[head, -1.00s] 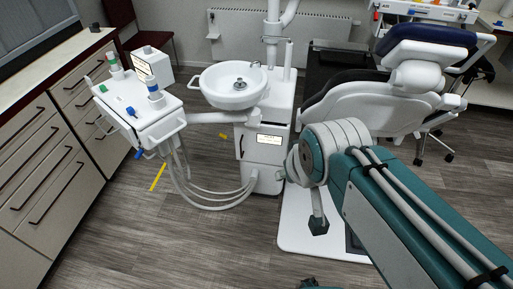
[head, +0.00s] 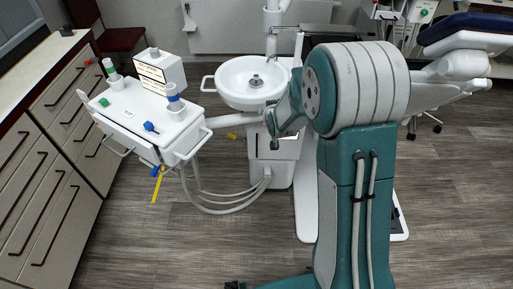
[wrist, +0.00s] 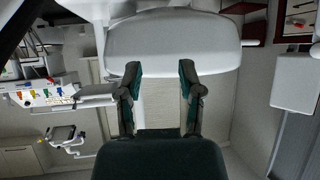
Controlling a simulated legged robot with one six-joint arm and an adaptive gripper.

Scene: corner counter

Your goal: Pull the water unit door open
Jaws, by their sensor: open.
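The water unit (head: 283,175) is a white cabinet below a round white basin (head: 252,82), left of my arm in the head view. My gripper (head: 272,132) is in front of its upper front face and hides part of the door and its handle. A pale label shows partly behind the gripper. In the wrist view my gripper (wrist: 160,72) is open, its two dark green fingers spread with nothing between them. I cannot tell whether the gripper touches the door, which looks shut.
A white instrument unit (head: 125,115) with hoses stands to the left of the water unit. Drawer cabinets (head: 50,190) line the left side. The dental chair (head: 465,70) is at right. A dark red chair (head: 95,45) is at back left. Floor at front left is clear.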

